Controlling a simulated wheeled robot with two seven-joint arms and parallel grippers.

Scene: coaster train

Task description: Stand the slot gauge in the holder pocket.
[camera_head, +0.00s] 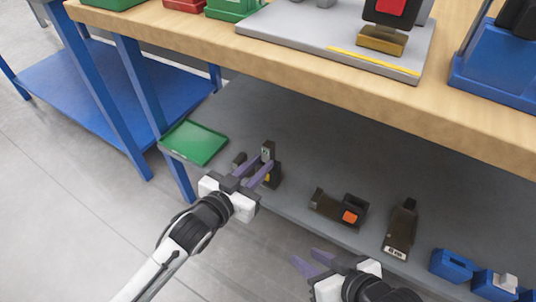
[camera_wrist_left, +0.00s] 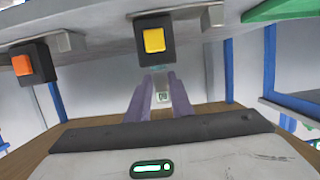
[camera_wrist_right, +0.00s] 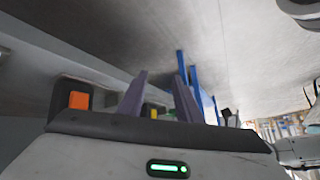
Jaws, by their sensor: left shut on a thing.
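My left gripper (camera_head: 258,170) is shut on a small grey upright piece, apparently the slot gauge (camera_head: 267,150). In the left wrist view the gauge (camera_wrist_left: 162,90) sits between the purple fingertips and carries a small pale label. A dark holder with a yellow square (camera_head: 276,178) is right beside the left fingers, partly hidden by them; it also shows in the left wrist view (camera_wrist_left: 141,50). I cannot tell whether the gauge touches it or is in its pocket. A similar holder with an orange square (camera_head: 355,202) stands to the right. My right gripper (camera_head: 314,262) is open and empty.
A green tray (camera_head: 194,142) lies at the shelf's left end. A dark labelled device (camera_head: 401,228) and blue blocks (camera_head: 453,266) are along the grey shelf (camera_head: 310,150) to the right. The wooden tabletop (camera_head: 190,35) overhangs the shelf.

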